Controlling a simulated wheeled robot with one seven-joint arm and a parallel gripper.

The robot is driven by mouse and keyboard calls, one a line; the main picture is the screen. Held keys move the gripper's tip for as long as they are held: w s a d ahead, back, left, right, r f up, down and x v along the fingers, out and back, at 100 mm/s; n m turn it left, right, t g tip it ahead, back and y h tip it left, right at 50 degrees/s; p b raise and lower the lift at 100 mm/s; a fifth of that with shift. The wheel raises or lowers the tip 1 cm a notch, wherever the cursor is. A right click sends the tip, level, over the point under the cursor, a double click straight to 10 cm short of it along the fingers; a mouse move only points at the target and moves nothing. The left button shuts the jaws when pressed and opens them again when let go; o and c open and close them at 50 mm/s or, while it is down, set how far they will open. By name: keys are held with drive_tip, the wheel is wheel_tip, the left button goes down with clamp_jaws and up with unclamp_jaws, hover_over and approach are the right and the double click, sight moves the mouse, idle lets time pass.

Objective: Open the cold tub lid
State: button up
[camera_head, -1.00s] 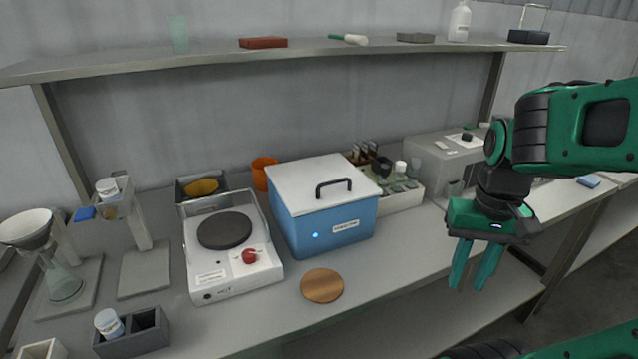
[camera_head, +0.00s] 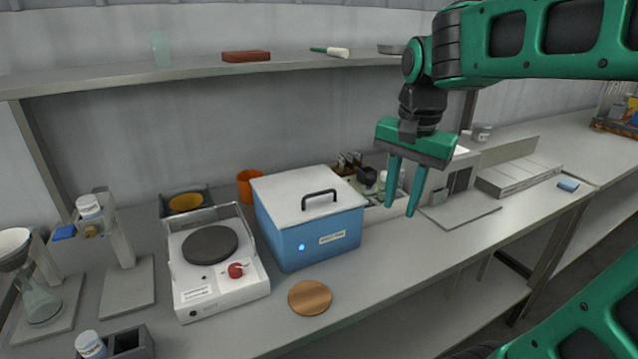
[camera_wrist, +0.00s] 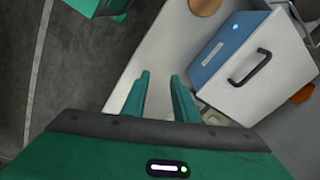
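The cold tub (camera_head: 318,242) is a blue box on the bench, with a label and a small light on its front. Its white lid (camera_head: 285,190) lies flat and shut on top, with a black handle (camera_head: 320,197) near the right front side. My gripper (camera_head: 399,212) hangs to the right of the tub, fingers pointing down, open and empty. In the wrist view, the gripper (camera_wrist: 160,80) shows parted fingers, with the tub (camera_wrist: 220,50) and the lid handle (camera_wrist: 251,67) to their right. Nothing touches the handle.
A hotplate with a red knob (camera_head: 236,270) stands left of the tub. A round wooden disc (camera_head: 310,297) lies in front. An orange cup (camera_head: 249,186) and a tray of small bottles (camera_head: 375,190) stand behind. A shelf (camera_head: 190,68) runs above the bench.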

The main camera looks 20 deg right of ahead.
sight(323, 192)
drive_tip(key=w+a+r+m+t, duration=0.1)
drive_tip(key=w+a+r+m, duration=0.4)
drive_tip(key=w+a+r, duration=0.5)
drive_tip(key=shift+y, duration=0.3)
drive_tip(key=w+f, duration=0.1)
drive_tip(key=f, duration=0.2)
drive_tip(key=w+f, duration=0.1)
drive_tip(key=f, duration=0.3)
drive_tip(key=w+f, duration=0.1)
drive_tip(key=f, duration=0.3)
drive_tip(key=shift+w+a, duration=0.2)
drive_tip(key=shift+a, duration=0.1)
clamp_jaws()
